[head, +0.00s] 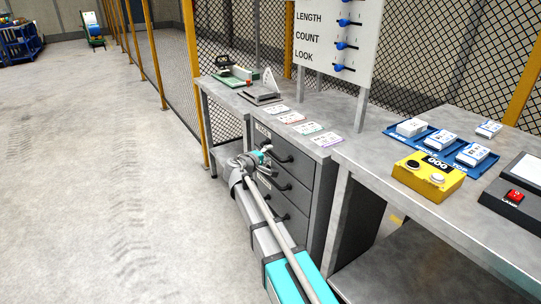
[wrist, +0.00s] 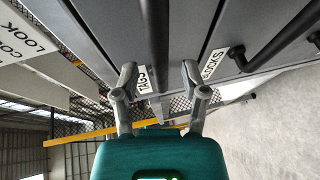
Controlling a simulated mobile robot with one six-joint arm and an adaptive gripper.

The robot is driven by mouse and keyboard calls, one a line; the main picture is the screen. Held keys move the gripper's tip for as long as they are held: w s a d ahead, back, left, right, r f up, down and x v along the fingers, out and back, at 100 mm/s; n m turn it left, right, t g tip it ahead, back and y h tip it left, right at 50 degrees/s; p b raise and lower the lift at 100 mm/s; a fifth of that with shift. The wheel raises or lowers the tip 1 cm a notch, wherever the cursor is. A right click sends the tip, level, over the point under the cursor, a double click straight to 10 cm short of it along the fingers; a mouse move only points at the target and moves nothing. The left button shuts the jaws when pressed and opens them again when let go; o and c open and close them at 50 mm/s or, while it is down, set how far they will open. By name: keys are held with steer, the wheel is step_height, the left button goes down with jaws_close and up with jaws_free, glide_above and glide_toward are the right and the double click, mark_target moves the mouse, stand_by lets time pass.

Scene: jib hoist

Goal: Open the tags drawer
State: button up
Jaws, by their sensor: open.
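The grey drawer cabinet (head: 320,190) stands under the bench, its drawers looking shut. In the wrist view, which is turned on its side, the TAGS label (wrist: 147,79) is on one drawer front, with a dark bar handle (wrist: 158,32) near it. My gripper (wrist: 158,72) is open and empty, its fingers on either side of the TAGS label and in line with that handle. I cannot tell whether it touches. In the head view my gripper (head: 266,156) is at the upper drawers, partly covering their fronts.
A lower drawer has another label, seemingly LOCKS (wrist: 222,62), and its own handle (wrist: 285,36). Several cards (head: 303,128) lie on the bench top. A blue mat (head: 452,137) and yellow button box (head: 428,177) are on the right table. Open floor (head: 100,180) lies left.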

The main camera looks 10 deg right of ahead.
steer(key=shift+x, duration=1.05)
jaws_close()
